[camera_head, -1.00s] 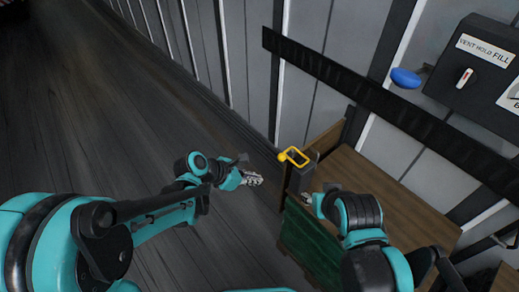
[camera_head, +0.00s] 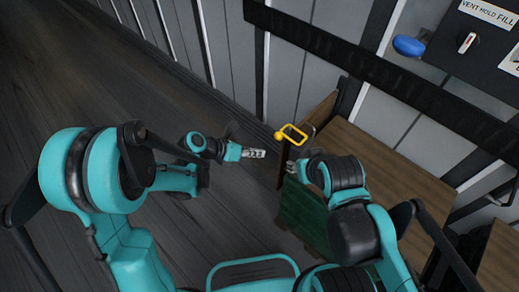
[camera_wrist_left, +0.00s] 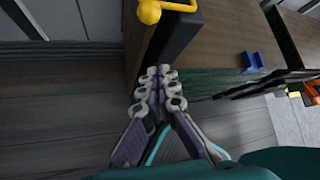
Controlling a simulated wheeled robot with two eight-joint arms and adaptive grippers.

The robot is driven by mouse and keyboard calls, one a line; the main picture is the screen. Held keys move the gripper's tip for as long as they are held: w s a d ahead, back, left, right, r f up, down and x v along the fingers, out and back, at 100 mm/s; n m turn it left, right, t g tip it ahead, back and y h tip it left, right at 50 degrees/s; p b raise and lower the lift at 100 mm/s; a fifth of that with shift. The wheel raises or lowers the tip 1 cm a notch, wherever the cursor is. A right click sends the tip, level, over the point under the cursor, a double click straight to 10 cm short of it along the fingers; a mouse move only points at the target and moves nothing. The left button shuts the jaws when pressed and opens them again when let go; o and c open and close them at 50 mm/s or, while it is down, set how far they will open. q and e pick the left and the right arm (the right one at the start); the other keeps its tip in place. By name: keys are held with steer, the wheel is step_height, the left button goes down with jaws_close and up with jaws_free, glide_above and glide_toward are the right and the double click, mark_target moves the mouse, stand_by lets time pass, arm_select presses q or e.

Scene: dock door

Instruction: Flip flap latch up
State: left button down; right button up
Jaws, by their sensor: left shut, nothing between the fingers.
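The flap latch is a yellow loop with a round yellow knob (camera_head: 290,134), on a dark block at the corner of a wooden flap or bench (camera_head: 385,185). My left gripper (camera_head: 262,153) is shut and empty, left of and slightly below the latch, apart from it. In the left wrist view, the shut fingertips (camera_wrist_left: 158,76) are beside the wooden edge, with the yellow knob (camera_wrist_left: 149,12) beyond them at the top. My right gripper (camera_head: 290,167) is just below the latch block; its fingers are too small to read.
A green panel (camera_head: 303,215) hangs below the wooden corner. A black rail (camera_head: 330,50) runs along the grey wall behind. Open dark floor (camera_head: 120,90) lies to the left.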

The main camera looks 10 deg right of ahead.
arm_select(q)
steer(key=b+x, duration=0.2)
steer(key=x, duration=0.6)
steer(key=w+r, duration=0.2)
steer(key=r, duration=0.1)
steer(key=shift+w+d+r+b, duration=0.15)
steer(key=shift+r+b, duration=0.1)
steer(key=shift+b, duration=0.1)
arm_select(e)
step_height(320, 180, down, 3)
steer(key=shift+f, duration=0.1)
arm_select(q)
steer(key=shift+w, duration=0.1)
arm_select(e)
steer(key=shift+d, duration=0.1)
